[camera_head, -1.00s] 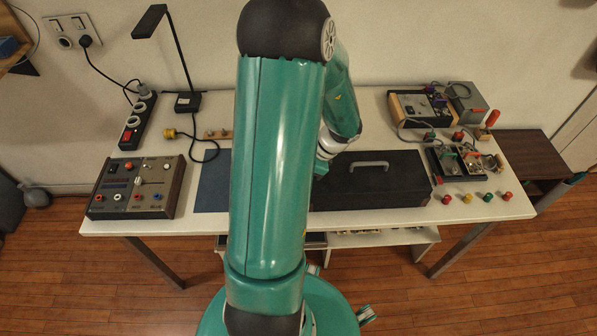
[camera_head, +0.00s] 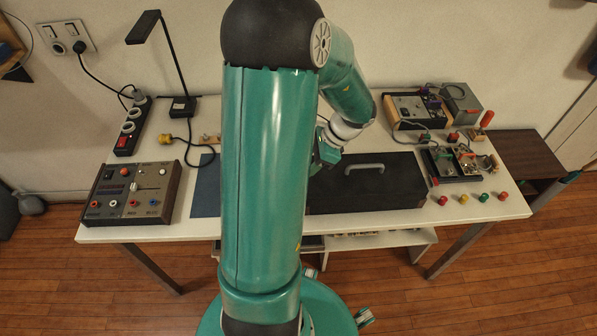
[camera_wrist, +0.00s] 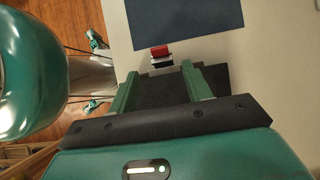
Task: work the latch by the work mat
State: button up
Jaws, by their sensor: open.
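In the wrist view a small latch-like piece (camera_wrist: 160,57), red with bright metal and dark parts, sits just beyond my fingertips, between the dark blue work mat (camera_wrist: 185,18) and a dark surface. My gripper (camera_wrist: 159,72) is open, with one green finger to each side of the dark surface and nothing held. The latch lies ahead of the gap, and I see no contact. In the head view my gripper (camera_head: 326,154) is near the left end of a black case (camera_head: 365,185) with a grey handle. My arm hides part of the mat (camera_head: 206,190) and the latch there.
A control box (camera_head: 130,193) stands at the table's left, with a power strip (camera_head: 130,126) and black lamp (camera_head: 184,105) behind. Electrical units (camera_head: 408,110) and coloured knobs (camera_head: 463,199) are at the right. White tabletop (camera_wrist: 270,70) is bare right of my gripper in the wrist view.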

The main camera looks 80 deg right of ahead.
jog(key=v, duration=0.7)
jog(key=w+a+f+n+g+y, duration=0.3)
jog(key=w+n+g, duration=0.2)
jog(key=n, duration=0.3)
jog(key=w+a+f+n+g+y, duration=0.35)
jog(key=w+n+g, duration=0.2)
jog(key=n, duration=0.35)
jog(key=w+d+f+n+g+h, duration=0.1)
jog(key=w+n+g+h, duration=0.95)
jog(key=n, duration=0.85)
jog(key=shift+t, duration=0.9)
jog(key=x, duration=0.7)
jog(key=d+f+x, duration=0.1)
jog(key=x, duration=0.3)
